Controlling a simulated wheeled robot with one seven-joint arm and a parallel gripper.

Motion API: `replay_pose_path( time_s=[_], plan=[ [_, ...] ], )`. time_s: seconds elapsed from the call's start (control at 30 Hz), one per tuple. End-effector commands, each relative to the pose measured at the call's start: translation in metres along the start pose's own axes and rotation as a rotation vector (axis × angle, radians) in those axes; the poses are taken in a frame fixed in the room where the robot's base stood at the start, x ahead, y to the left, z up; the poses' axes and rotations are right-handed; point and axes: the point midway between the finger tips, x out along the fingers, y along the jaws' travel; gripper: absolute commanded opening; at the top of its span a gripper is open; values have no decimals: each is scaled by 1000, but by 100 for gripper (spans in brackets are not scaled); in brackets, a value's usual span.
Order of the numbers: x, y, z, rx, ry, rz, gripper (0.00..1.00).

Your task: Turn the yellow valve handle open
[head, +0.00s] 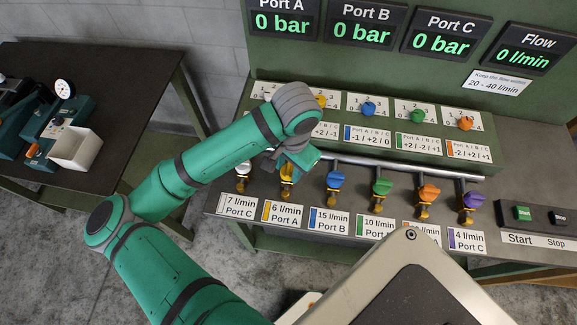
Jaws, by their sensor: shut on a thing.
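The yellow valve handle (287,170) is in the head view, left of the middle, on the front row of valves below a grey pipe. Its label (283,213) reads 6 l/min, Port A. My gripper (288,166) reaches down onto this handle from above and is shut on it. My wrist and the gripper body cover the upper part of the handle, so its exact angle is hard to tell.
A white handle (243,170) stands close on the left and a blue handle (335,180) on the right. Green (382,187), orange (429,193) and purple (474,200) handles follow. Knobs sit behind the pipe. The flow display (525,55) reads 0 l/min. Start (522,213) and Stop (558,217) buttons are at right.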

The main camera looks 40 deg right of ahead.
Motion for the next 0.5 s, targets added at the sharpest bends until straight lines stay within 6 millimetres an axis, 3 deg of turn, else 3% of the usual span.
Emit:
replay_pose_path(
  time_s=[0.03,0.07,0.13,0.5],
  plan=[
    [0,1,0,0,1,2,12],
    [0,1,0,0,1,2,40],
    [0,1,0,0,1,2,54],
    [-4,0,0,0,1,-1,54]
  ],
)
